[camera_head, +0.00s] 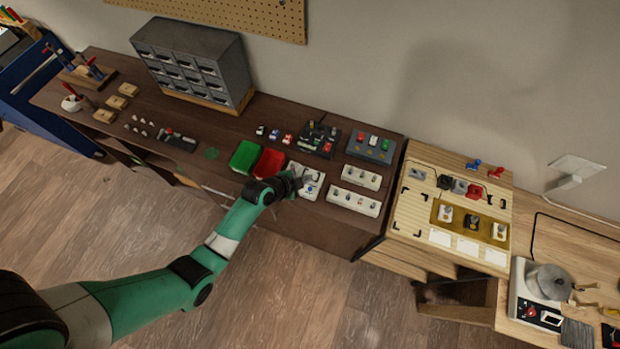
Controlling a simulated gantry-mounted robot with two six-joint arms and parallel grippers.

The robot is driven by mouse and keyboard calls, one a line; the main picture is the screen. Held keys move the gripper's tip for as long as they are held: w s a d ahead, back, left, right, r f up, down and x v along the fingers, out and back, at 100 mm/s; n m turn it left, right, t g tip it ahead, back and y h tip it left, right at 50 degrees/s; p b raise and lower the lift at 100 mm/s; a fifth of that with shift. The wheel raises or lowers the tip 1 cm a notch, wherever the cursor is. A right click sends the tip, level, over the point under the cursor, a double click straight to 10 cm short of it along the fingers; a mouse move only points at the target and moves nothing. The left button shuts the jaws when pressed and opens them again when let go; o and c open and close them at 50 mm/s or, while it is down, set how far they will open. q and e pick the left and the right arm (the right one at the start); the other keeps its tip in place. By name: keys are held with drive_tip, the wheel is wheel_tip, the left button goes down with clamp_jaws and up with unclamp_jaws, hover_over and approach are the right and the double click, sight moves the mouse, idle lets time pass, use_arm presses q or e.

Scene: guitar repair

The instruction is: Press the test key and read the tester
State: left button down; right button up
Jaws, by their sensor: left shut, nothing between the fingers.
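My green left arm reaches in from the lower left. Its gripper (302,182) is shut and empty, low over a small pale unit (309,192) on the dark bench. The unit has small dark and blue parts on its face and may be the tester. The gripper hides part of it, so I cannot tell whether the fingertips touch a key. No reading can be made out at this size. My right gripper is not in view.
A green tray (245,157) and a red tray (268,163) lie left of the gripper. Pale blocks with small parts (354,203) stand at right. A grey drawer cabinet (190,62) stands behind. A light wooden work board (416,210) is further right.

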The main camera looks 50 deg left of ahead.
use_arm(q)
wheel_tip(320, 180, down, 5)
drive_tip(key=b, duration=0.3)
drive_tip(key=shift+b, duration=0.35)
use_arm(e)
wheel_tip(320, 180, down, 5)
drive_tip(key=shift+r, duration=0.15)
use_arm(q)
drive_tip(key=shift+f, duration=0.1)
idle(1.0)
drive_tip(key=shift+f+b, duration=0.35)
drive_tip(key=shift+b, duration=0.05)
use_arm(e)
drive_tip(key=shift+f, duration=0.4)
use_arm(q)
drive_tip(key=shift+f+b, duration=0.4)
drive_tip(key=shift+f, duration=0.05)
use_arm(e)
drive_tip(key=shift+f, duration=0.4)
use_arm(q)
drive_tip(key=shift+r, duration=0.1)
drive_tip(key=shift+r+p, duration=0.8)
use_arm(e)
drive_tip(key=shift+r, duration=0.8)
use_arm(q)
wheel_tip(320, 180, up, 5)
drive_tip(key=p, duration=0.4)
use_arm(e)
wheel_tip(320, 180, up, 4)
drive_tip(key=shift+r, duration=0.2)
